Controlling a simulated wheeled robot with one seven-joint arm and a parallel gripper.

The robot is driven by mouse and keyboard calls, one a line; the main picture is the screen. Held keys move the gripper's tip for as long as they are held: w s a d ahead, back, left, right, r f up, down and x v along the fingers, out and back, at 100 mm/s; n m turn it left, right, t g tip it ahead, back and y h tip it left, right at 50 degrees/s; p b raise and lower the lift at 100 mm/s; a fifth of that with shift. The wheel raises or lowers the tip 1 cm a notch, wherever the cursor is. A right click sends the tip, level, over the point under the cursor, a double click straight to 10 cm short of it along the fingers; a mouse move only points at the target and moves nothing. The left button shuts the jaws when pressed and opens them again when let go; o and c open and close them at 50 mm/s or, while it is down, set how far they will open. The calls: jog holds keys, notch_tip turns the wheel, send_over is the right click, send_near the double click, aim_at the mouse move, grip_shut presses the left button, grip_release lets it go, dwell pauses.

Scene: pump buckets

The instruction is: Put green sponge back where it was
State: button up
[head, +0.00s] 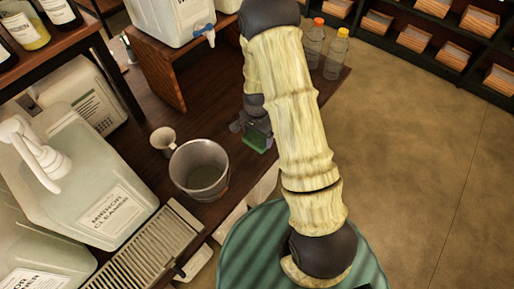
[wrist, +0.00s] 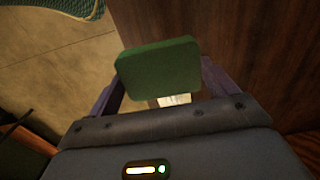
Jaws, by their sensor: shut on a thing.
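The green sponge (head: 256,141) is at my gripper, over or at the right part of the dark wooden counter in the head view. My gripper (head: 250,128) is shut on it, partly hidden behind my arm. In the wrist view the green sponge (wrist: 158,68) sits upright between the two fingers of my gripper (wrist: 160,84). I cannot tell from these views whether the sponge touches the counter.
A metal bucket (head: 198,172) stands left of my gripper, with a small cup (head: 163,139) beside it. A white mirror cleaner pump jug (head: 85,185) is further left. A wooden stand (head: 158,68) and two bottles (head: 335,58) stand behind. A slatted tray (head: 150,255) is in front.

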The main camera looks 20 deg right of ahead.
aim_at(257, 137)
jog(key=shift+f, duration=1.75)
jog(key=shift+f, duration=0.1)
jog(key=shift+f+p, duration=0.65)
jog(key=shift+f, duration=1.35)
jog(key=shift+w+f, duration=0.1)
jog(key=shift+f, duration=0.05)
jog(key=o, duration=0.7)
notch_tip(257, 137, up, 12)
jog(key=shift+r+b, duration=0.15)
jog(key=shift+b, duration=0.95)
